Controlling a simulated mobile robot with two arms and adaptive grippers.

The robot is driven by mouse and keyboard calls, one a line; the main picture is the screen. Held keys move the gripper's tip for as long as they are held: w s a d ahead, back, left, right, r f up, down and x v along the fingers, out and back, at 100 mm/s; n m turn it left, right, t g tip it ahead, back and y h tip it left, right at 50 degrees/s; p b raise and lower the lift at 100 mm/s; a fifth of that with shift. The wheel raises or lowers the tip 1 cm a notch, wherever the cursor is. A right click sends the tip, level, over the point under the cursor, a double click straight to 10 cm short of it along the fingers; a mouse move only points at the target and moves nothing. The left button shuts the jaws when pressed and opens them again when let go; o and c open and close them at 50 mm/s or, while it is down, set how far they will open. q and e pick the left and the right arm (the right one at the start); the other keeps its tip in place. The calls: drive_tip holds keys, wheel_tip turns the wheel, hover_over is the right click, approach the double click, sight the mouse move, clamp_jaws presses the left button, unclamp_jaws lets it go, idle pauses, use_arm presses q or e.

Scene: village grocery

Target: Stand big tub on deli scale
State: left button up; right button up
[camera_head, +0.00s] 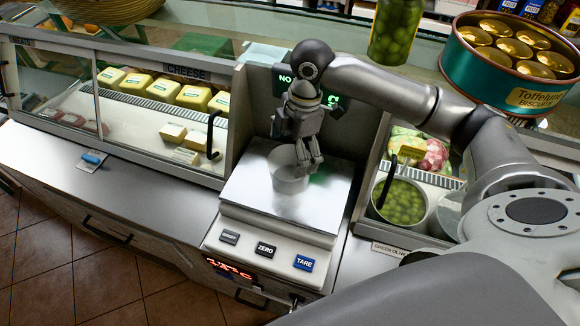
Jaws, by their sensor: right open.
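A white tub (287,178) stands upright on the shiny metal plate of the deli scale (247,197), towards the back of the plate. My right gripper (309,164) points down at the tub's right side, with its fingers close to the rim. It is open. The fingers hide part of the tub's rim and right side, and I cannot tell whether they touch it. My left gripper is not in view.
A glass CHEESE case (187,71) with yellow blocks stands left of the scale. A container of green olives (403,202) sits at right. A round biscuit tin (457,64) and an olive jar (396,33) stand behind. The counter at left (150,181) is mostly clear.

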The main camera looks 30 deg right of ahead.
drive_tip(key=r, duration=0.5)
drive_tip(key=shift+d+r+b, duration=0.1)
drive_tip(key=shift+d+b, duration=0.25)
drive_tip(key=shift+d, duration=0.05)
drive_tip(key=shift+s, duration=0.1)
